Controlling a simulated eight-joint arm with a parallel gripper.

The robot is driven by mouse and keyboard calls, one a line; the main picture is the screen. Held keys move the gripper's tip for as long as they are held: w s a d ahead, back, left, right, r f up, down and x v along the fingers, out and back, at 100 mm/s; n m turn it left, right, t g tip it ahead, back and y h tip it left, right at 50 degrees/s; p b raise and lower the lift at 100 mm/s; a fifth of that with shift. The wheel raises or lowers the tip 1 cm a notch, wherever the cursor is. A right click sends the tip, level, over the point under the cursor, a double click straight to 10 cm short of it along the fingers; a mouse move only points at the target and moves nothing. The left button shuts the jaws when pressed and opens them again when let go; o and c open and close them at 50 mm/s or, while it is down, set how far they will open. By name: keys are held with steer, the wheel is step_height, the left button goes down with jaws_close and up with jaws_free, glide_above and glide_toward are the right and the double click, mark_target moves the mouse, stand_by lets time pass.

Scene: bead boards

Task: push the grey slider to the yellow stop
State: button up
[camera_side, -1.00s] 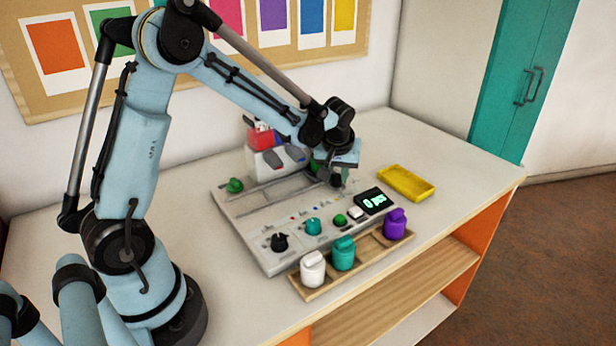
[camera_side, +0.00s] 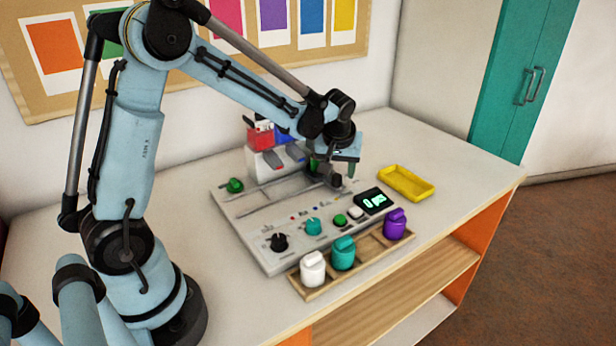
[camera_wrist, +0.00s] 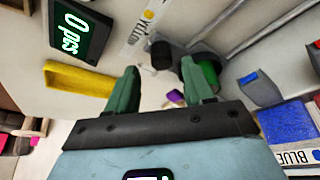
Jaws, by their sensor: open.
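The grey slider seems to be the dark knob (camera_side: 336,181) at the right end of the lower slot on the console. In the wrist view the dark knob (camera_wrist: 160,53) sits just beyond my fingertips. A small yellow mark (camera_wrist: 148,15) lies on the white scale strip near it; I cannot tell if this is the yellow stop. My gripper (camera_wrist: 161,70) is open and empty, its two green fingers spread. In the side view my gripper (camera_side: 337,166) hangs over the right end of the console, partly hiding the slots.
A green knob (camera_side: 235,185) is at the upper slot's left end; another green knob (camera_wrist: 208,72) is near the dark one. The display (camera_side: 370,201), a yellow tray (camera_side: 406,183) and a wooden rack (camera_side: 320,281) with coloured jars stand close. Bins are behind.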

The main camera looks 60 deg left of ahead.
steer(key=v, duration=1)
steer(key=shift+s+d+r, duration=0.1)
steer(key=s+d+f+m+t+h, duration=0.1)
steer(key=s+d+m+t, duration=0.1)
steer(key=s+d+m, duration=0.2)
steer(key=s+d+f+m+t+h, duration=0.1)
steer(key=s+d+m, duration=0.3)
steer(key=s, duration=0.5)
steer(key=shift+s+m+t+h, duration=0.3)
steer(key=shift+m+t+h, duration=0.2)
steer(key=shift+h, duration=0.1)
steer(key=shift+r, duration=0.1)
stand_by(0.4)
